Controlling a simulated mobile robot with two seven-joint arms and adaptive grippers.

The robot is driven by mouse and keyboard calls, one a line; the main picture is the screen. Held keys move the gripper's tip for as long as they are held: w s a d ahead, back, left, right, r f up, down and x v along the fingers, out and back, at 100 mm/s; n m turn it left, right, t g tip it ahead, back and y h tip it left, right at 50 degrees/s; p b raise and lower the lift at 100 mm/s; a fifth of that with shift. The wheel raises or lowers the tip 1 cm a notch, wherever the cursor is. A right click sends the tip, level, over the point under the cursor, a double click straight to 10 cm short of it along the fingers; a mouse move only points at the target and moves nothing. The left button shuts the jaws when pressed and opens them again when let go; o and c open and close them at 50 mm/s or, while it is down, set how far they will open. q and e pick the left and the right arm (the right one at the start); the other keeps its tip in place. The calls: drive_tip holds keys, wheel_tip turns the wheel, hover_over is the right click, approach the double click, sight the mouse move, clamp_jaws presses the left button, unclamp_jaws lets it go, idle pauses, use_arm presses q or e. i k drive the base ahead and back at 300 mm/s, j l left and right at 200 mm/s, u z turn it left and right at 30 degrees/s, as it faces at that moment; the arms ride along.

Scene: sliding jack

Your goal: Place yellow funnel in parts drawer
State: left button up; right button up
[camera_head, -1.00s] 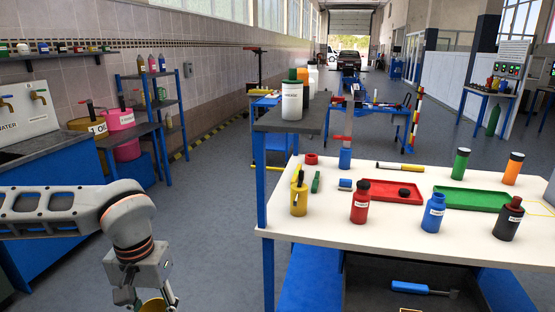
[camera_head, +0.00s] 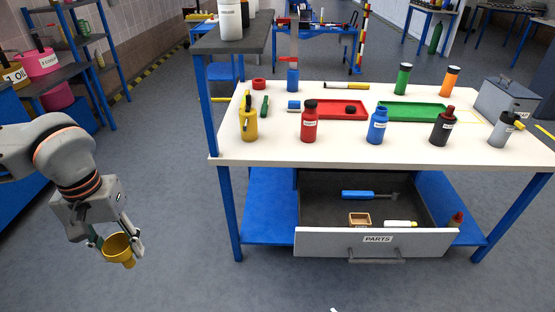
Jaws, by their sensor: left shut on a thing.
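My left gripper (camera_head: 118,240) is shut on the yellow funnel (camera_head: 119,250) and holds it in the air over the floor, left of the workbench. The funnel's wide mouth faces up and its spout points down. The parts drawer (camera_head: 330,241) is a grey drawer under the white bench, pulled open, with a PARTS label on its front. Inside lie a blue-handled tool (camera_head: 362,194), a small tan box (camera_head: 359,219) and a white-and-yellow marker-like item (camera_head: 400,224). The funnel is left of the drawer and apart from it. My right gripper is not identifiable; only a white sliver shows at the bottom edge.
The white benchtop (camera_head: 270,150) holds several bottles, a red tray (camera_head: 335,110) and a green tray (camera_head: 412,112). A blue bench leg (camera_head: 230,212) stands between the funnel and the drawer. A dark bottle (camera_head: 455,220) stands right of the drawer. Floor in front is clear.

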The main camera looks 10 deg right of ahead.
sight(360, 210)
drive_tip(key=z, duration=1.05)
drive_tip(key=i+l+z, duration=0.2)
drive_tip(key=l, duration=0.15)
drive_tip(key=i+l+z, duration=0.25)
drive_tip(key=i+l, duration=0.3)
drive_tip(key=l, duration=0.15)
